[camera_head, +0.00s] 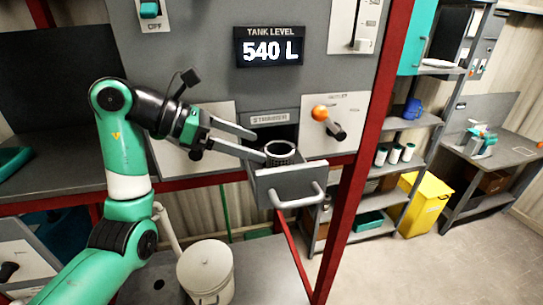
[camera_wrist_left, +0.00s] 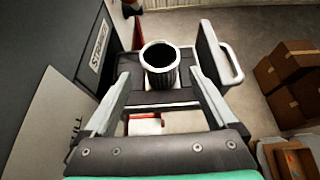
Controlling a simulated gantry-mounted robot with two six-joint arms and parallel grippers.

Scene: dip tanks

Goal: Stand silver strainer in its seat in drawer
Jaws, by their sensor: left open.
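The silver strainer (camera_head: 279,151) is a ribbed, open-topped cup. It stands upright in the pulled-out grey drawer (camera_head: 287,184), under the STRAINER label. It also shows in the left wrist view (camera_wrist_left: 160,77), with its dark open mouth towards the camera. My left gripper (camera_head: 261,147) is open and comes at the strainer from the left. In the left wrist view its fingertips (camera_wrist_left: 158,76) lie to either side of the strainer, with a gap on each side. The strainer's foot and the seat under it are hidden in the head view. My right gripper is not in view.
A drawer handle (camera_head: 299,196) sticks out at the front. A red post (camera_head: 368,140) stands farther right. A lidded white bucket (camera_head: 206,270) stands on the lower bench below.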

